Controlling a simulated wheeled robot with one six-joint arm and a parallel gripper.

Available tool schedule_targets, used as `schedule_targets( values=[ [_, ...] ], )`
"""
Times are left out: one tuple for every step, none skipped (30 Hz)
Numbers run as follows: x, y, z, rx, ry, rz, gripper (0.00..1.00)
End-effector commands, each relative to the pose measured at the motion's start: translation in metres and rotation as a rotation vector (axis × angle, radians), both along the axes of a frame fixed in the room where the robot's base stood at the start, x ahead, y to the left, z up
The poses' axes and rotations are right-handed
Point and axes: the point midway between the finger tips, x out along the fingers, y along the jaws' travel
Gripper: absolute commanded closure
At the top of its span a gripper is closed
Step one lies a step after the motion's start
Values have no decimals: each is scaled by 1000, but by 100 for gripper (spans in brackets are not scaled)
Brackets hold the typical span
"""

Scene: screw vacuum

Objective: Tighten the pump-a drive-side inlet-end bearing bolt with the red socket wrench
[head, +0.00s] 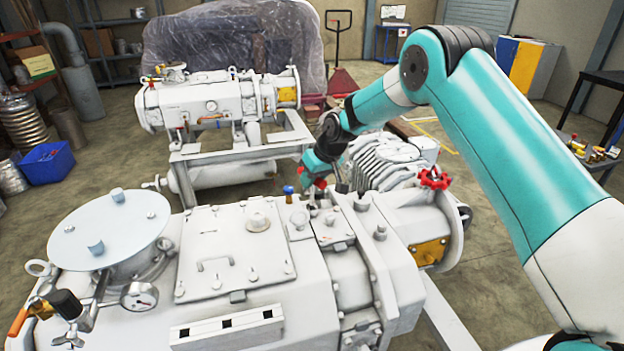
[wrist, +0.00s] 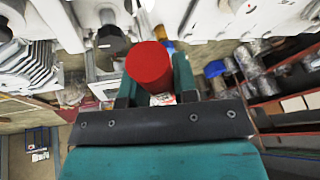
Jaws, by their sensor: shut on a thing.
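The red socket wrench (wrist: 149,66) shows in the wrist view as a red cylinder between the two teal fingers of my gripper (wrist: 154,88). My gripper is shut on it. In the head view my gripper (head: 316,168) is over the far side of the large white pump (head: 140,285), near its drive-end housing. A small bit of red (head: 319,185) shows below the gripper, just above the pump's top edge. The lower end of the wrench and any contact with a bolt are hidden. I cannot tell which bolt is the inlet-end bearing bolt.
A red handwheel (head: 434,178) and a ribbed motor (head: 392,165) stand right of my gripper. A blue-capped fitting (head: 289,191) is close on its left. A second white pump (head: 215,105) stands behind on a frame. A blue bin (head: 47,163) is on the floor at left.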

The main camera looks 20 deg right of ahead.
Motion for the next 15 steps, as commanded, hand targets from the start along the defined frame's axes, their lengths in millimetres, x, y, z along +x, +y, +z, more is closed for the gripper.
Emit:
schedule_targets(
  values=[
    [0, 0, 0, 0, -1, 0, 100],
    [0, 0, 0, 0, -1, 0, 100],
    [0, 0, 1, 0, -1, 0, 100],
    [0, 0, 1, 0, -1, 0, 100],
    [0, 0, 1, 0, -1, 0, 100],
    [0, 0, 1, 0, -1, 0, 100],
    [0, 0, 1, 0, -1, 0, 100],
    [0, 0, 0, 0, -1, 0, 100],
    [0, 0, 0, 0, -1, 0, 100],
    [0, 0, 0, 0, -1, 0, 100],
    [0, 0, -1, 0, -1, 0, 100],
    [0, 0, -1, 0, -1, 0, 100],
    [0, 0, -2, 0, -1, 0, 100],
    [0, 0, -3, 0, -1, 0, 100],
    [0, 0, -4, 0, -1, 0, 100]
  ],
)
